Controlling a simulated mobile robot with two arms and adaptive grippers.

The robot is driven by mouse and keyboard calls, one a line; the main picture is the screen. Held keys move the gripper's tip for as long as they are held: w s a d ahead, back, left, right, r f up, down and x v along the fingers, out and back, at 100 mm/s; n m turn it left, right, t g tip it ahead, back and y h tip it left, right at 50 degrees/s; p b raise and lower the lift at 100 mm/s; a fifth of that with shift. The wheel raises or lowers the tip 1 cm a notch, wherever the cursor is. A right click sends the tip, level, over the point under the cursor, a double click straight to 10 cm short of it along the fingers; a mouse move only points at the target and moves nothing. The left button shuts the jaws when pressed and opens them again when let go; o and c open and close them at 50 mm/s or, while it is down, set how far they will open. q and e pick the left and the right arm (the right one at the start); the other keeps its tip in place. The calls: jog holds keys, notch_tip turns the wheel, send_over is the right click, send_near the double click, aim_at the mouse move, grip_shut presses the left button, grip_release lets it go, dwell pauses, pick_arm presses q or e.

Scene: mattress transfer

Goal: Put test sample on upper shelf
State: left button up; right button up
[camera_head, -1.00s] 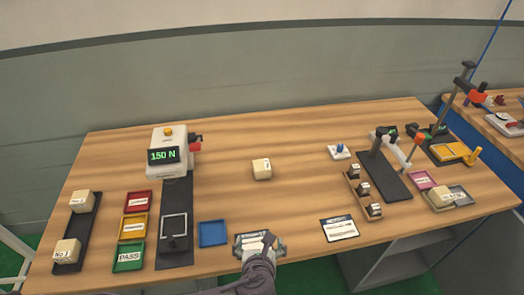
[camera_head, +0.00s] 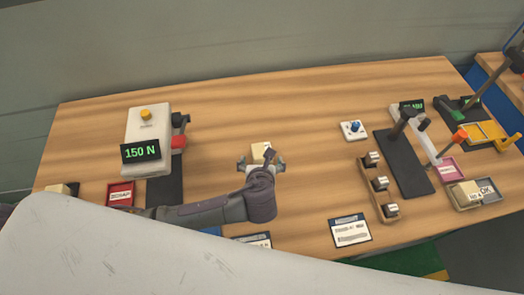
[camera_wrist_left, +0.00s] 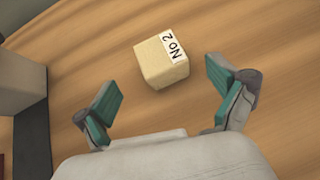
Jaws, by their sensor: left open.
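A cream foam block (camera_head: 261,149) stands on the middle of the wooden table (camera_head: 255,110). In the left wrist view the same block (camera_wrist_left: 160,63) shows a white label reading "No 2" on its top. My left gripper (camera_head: 261,164) is open and empty on the near side of the block. In the left wrist view its two green-padded fingers are spread, with the block just beyond and between the line of their tips. I see no gap closed on it. My right gripper is not in view. No upper shelf shows.
A force tester reading "150 N" (camera_head: 143,140) stands at the left. A rack of small weights (camera_head: 379,185), a stand (camera_head: 410,160) and a tray with an "OK" block (camera_head: 490,197) are at the right. Table around the block is clear. The lower left is blocked from sight.

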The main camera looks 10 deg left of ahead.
aim_at(261, 153)
pick_arm(q)
jog(key=x, duration=0.3)
jog(key=shift+w+a+f, duration=0.1)
jog(key=shift+w+f, duration=0.15)
jog(key=shift+w, duration=0.25)
jog(key=shift+w+a+f, duration=0.1)
jog(key=shift+w+f, duration=0.05)
jog(key=shift+w, duration=0.2)
jog(key=x, duration=0.4)
jog(key=shift+p, duration=0.35)
jog(key=c, duration=1.2)
jog(key=shift+s, duration=0.1)
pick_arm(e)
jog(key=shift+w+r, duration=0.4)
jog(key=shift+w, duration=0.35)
